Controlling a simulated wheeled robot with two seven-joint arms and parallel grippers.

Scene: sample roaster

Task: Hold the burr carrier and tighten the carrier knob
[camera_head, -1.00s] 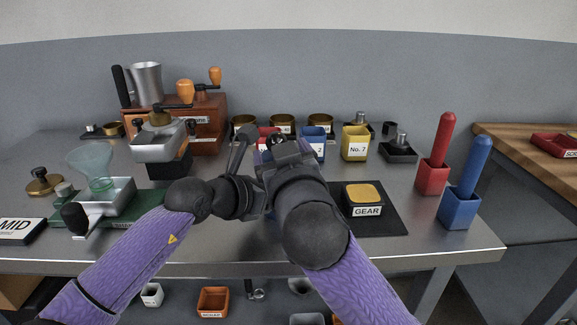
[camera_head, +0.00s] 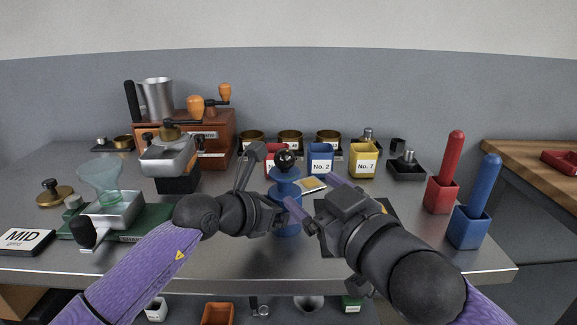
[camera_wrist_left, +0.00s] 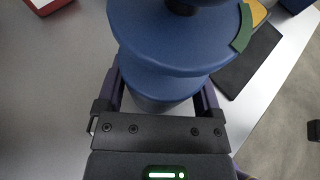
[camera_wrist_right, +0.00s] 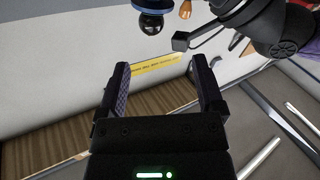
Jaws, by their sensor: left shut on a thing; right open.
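The blue burr carrier (camera_head: 285,188) stands upright at the table's front middle, with wide round discs. The dark round carrier knob (camera_head: 285,160) sits on its top. My left gripper (camera_head: 276,210) is shut on the carrier's narrower body below the upper disc, as the left wrist view of the carrier (camera_wrist_left: 165,45) shows. My right gripper (camera_head: 314,196) is open and empty, just right of the carrier and lower than the knob. In the right wrist view the knob (camera_wrist_right: 151,24) is beyond the fingertips, not between them. Whether the knob is tight cannot be told.
Behind stand a blue No. 2 bin (camera_head: 320,158) and a yellow No. 7 bin (camera_head: 362,161). A dark mat (camera_head: 385,240) lies partly under my right arm. Red (camera_head: 440,196) and blue (camera_head: 468,230) holders with handles stand right. A green-based scale (camera_head: 150,222) is left.

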